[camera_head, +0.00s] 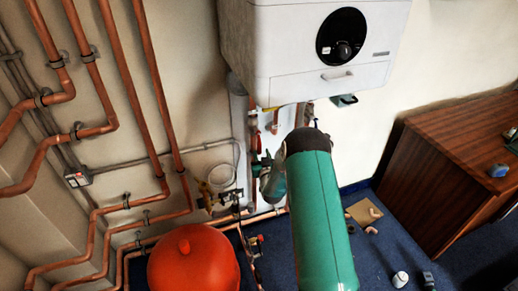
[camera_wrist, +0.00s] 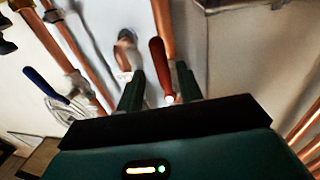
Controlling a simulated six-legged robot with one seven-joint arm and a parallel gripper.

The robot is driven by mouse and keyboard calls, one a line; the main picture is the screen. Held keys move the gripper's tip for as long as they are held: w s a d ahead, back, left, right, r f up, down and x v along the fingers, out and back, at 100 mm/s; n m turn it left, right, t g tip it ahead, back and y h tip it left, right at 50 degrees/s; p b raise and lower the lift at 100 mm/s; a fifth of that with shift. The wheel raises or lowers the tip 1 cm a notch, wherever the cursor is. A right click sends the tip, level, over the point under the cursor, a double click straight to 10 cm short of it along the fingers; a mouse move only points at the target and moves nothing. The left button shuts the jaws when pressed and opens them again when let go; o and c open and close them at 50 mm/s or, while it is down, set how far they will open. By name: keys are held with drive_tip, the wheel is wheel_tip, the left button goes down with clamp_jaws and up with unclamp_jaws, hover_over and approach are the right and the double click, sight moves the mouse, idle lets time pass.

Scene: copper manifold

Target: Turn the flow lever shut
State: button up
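A red lever handle (camera_wrist: 158,62) stands between the two fingers of my gripper (camera_wrist: 160,71) in the wrist view. A gap shows on each side of it, so the fingers look open and apart from it. The lever's pale lower end is near the gripper body. No label shows to tell whether it is the flow lever. A blue lever handle (camera_wrist: 45,84) is farther left, outside the fingers. In the head view my green arm hides much of the pipework behind it, and the red lever cannot be made out clearly.
A white boiler (camera_head: 325,55) hangs above my arm. Copper pipes (camera_head: 130,85) run down the left wall, and a red round tank (camera_head: 193,258) stands low beside them. A wooden cabinet (camera_head: 450,165) is at right. Small items, including a white cup-like one (camera_head: 400,279), lie on the blue floor.

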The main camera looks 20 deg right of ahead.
sight(260, 149)
drive_tip(key=shift+w+d, duration=0.15)
drive_tip(key=shift+w, duration=1.05)
drive_tip(key=shift+w+d, duration=0.15)
drive_tip(key=shift+w, duration=1)
clamp_jaws()
